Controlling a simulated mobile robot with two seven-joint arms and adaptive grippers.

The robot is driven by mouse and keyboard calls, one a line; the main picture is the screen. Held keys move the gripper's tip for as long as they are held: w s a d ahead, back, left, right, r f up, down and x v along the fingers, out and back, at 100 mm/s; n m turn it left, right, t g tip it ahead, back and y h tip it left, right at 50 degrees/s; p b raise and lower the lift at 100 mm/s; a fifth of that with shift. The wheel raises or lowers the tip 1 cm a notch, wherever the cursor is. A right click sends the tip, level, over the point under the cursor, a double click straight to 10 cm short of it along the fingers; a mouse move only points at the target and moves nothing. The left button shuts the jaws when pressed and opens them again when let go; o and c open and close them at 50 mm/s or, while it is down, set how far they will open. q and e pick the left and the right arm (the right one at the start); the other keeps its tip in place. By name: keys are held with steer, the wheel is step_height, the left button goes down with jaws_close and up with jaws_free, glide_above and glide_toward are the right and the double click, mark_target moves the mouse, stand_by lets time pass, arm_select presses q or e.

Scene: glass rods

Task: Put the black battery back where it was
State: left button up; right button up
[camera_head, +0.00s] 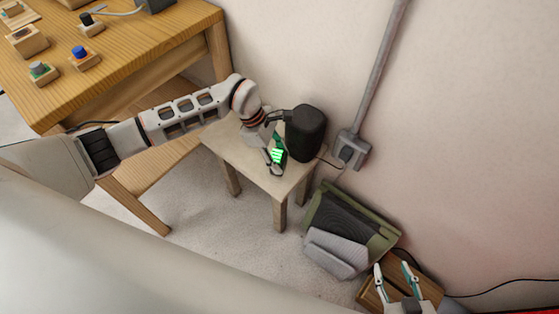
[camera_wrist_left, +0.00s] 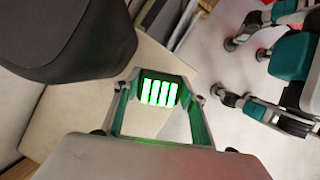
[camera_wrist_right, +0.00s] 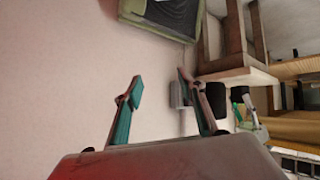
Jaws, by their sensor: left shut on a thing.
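A small dark battery (camera_head: 277,155) with a lit green bar display is between the fingertips of my left gripper (camera_head: 272,158), above or at the small light table (camera_head: 232,150). The display also shows in the left wrist view (camera_wrist_left: 160,92), with a finger on each side. My left gripper is shut on it. I cannot tell whether the battery touches the tabletop. A black rounded device (camera_head: 306,133) stands on the table just right of it. My right gripper (camera_head: 395,274) is open and empty at the lower right, its fingers apart in the right wrist view (camera_wrist_right: 160,95).
A wooden desk (camera_head: 150,35) at the upper left bears several small wooden blocks, one with a blue knob (camera_head: 79,52).

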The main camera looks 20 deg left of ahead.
arm_select(q)
step_height(320, 180, down, 2)
steer(key=shift+f, duration=0.25)
steer(key=o, duration=1.5)
arm_select(e)
steer(key=shift+w+a+r, duration=0.1)
steer(key=shift+a+r, duration=0.05)
steer(key=shift+a, duration=0.05)
